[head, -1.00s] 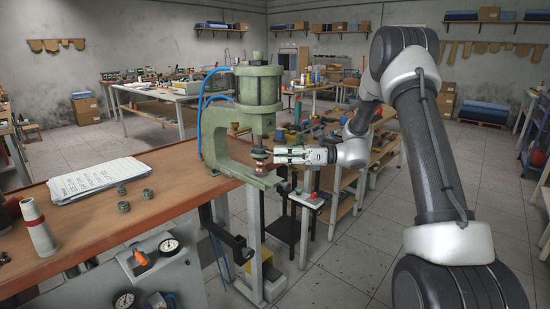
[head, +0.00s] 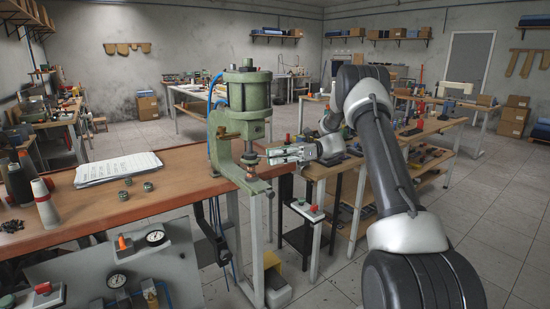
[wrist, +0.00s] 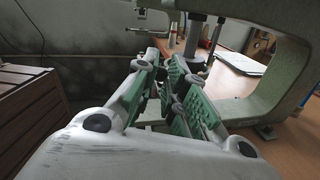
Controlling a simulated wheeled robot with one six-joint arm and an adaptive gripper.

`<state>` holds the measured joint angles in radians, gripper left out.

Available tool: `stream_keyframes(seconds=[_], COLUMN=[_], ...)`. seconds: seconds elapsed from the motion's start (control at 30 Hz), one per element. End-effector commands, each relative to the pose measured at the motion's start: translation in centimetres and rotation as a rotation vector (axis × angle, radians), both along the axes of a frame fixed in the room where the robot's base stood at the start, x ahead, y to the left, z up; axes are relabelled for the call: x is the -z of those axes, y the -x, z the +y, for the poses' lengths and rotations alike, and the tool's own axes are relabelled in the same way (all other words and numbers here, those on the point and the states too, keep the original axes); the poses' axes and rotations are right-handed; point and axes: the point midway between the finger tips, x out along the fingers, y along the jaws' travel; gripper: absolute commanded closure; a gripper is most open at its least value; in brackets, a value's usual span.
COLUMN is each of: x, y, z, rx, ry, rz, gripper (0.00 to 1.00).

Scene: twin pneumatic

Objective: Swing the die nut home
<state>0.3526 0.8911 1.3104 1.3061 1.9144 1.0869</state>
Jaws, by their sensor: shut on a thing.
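The green press (head: 245,100) stands at the right end of the wooden bench. Its ram comes down to a dark round collar with a copper-coloured part (head: 248,158) below it, above the lower arm of the green frame; I take this to be the die nut area. My gripper (head: 270,156) reaches in from the right at that height. In the wrist view its green-padded fingers (wrist: 172,88) are close together beside the ram rod (wrist: 193,40). What they hold is mostly hidden between the pads. The nut's own edges are too small to make out.
The C-shaped press frame (wrist: 275,75) curves close by on the right of the wrist view. A small stand with a red knob (head: 313,210) stands below my arm.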

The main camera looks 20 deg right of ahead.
Motion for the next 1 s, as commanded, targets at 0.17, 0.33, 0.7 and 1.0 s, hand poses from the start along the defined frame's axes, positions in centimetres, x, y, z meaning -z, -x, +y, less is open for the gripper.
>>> stream_keyframes(seconds=[0.17, 0.33, 0.7, 1.0], x=[0.03, 0.01, -0.01, -0.47], y=[-0.04, -0.05, -0.07, -0.08], z=[-0.03, -0.01, 0.03, 0.05], rx=[-0.012, -0.013, -0.013, -0.013], ry=[0.001, 0.0, -0.001, 0.0], rz=[0.0, 0.0, 0.0, -0.001], gripper=[1.0, 1.0, 0.63, 0.63])
